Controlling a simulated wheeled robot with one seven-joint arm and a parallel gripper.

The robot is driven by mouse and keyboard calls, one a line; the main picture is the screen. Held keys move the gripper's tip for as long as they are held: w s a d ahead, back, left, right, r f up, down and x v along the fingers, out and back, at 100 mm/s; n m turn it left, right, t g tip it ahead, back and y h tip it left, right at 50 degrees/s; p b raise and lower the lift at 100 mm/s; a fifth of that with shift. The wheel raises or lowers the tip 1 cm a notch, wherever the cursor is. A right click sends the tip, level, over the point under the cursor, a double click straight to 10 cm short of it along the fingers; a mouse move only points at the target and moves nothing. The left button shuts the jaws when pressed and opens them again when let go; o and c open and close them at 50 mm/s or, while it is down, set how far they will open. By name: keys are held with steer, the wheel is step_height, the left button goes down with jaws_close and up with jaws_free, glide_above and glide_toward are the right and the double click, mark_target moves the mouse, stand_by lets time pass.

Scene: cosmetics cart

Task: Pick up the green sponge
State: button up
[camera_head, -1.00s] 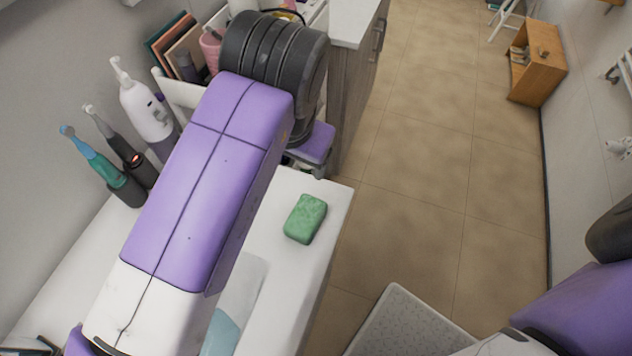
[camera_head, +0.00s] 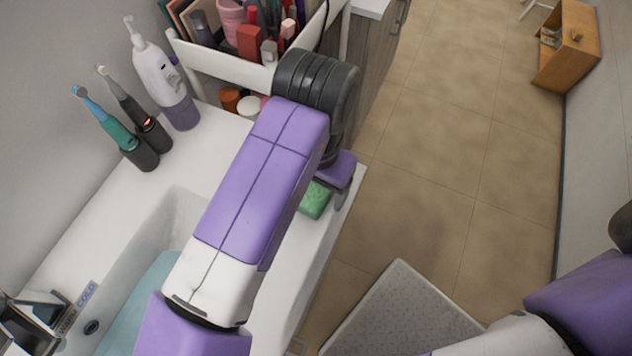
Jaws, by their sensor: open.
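The green sponge (camera_head: 314,201) lies on the white counter near its right edge, partly covered by my arm and gripper. My gripper (camera_head: 330,197) is just above and at the right side of the sponge, pointing down. One dark finger shows beside the sponge's right side; the other finger is hidden behind my arm. The jaws are open, and I cannot tell whether they touch the sponge.
A white cart (camera_head: 232,72) with cosmetics stands at the back. Two electric toothbrushes (camera_head: 131,143) and a white oral irrigator (camera_head: 160,75) stand at the back left. A sink basin (camera_head: 172,232) lies left of my arm.

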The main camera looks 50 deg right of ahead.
mark_target(316, 188)
steer(key=shift+f, duration=0.25)
steer(key=c, duration=1.4)
steer(key=shift+r, duration=0.15)
step_height(316, 188, up, 20)
steer(key=shift+f+p, duration=0.1)
steer(key=shift+p, duration=0.85)
steer(key=o, duration=0.5)
steer(key=c, duration=0.4)
steer(key=shift+o, duration=0.2)
steer(key=shift+w, duration=0.1)
